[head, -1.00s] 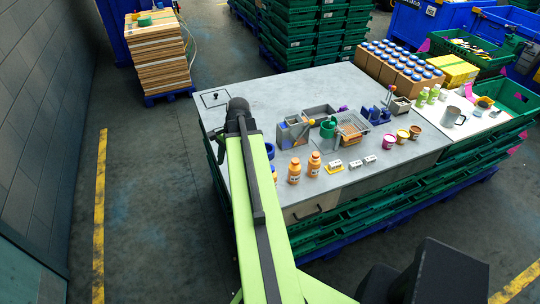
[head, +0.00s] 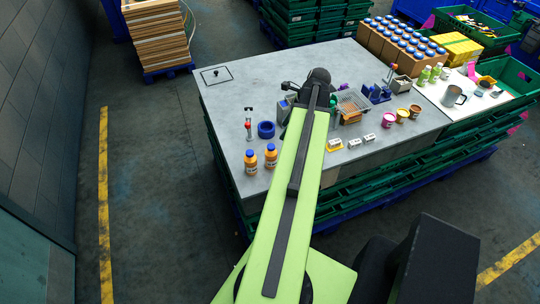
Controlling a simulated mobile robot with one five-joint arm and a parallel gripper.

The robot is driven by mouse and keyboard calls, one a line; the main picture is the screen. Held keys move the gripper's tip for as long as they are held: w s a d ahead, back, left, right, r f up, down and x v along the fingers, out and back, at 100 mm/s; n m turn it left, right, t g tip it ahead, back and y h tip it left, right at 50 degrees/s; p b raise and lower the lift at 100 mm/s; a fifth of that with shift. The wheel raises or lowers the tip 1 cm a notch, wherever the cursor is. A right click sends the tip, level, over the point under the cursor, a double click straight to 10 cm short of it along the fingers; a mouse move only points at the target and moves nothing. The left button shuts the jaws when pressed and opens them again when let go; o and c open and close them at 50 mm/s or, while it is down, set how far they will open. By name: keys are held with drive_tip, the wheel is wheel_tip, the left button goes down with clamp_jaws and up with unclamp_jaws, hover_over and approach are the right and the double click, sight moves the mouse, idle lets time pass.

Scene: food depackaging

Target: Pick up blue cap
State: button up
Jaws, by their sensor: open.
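Two orange bottles with blue caps stand upright near the table's front left. One blue cap (head: 249,153) is on the left bottle (head: 251,165), and another blue cap (head: 271,147) is on the right bottle (head: 271,159). My gripper (head: 289,88) is small and dark at the far end of my green arm. It is open, above the table's middle and beyond the bottles, apart from both caps. My arm hides part of the table just right of the bottles.
A blue ring (head: 266,130) and a red-and-black tool (head: 248,124) lie behind the bottles. Small cups, including a pink one (head: 388,119), stand to the right. Boxes of blue-lidded jars (head: 405,45) are at the back. The table's (head: 228,92) left part is mostly clear.

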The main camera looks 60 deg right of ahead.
drive_tip(key=b, duration=0.4)
approach(272, 146)
wheel_tip(272, 146, down, 3)
drive_tip(key=shift+w+a+r, duration=0.1)
drive_tip(key=shift+w+a, duration=0.25)
drive_tip(key=shift+a, duration=0.05)
drive_tip(key=b+x, duration=0.4)
drive_tip(key=x, duration=0.1)
drive_tip(key=shift+w+d+f+b, duration=0.15)
drive_tip(key=shift+w+f+b, duration=0.05)
drive_tip(key=shift+b, duration=0.2)
drive_tip(key=shift+r, duration=0.2)
clamp_jaws()
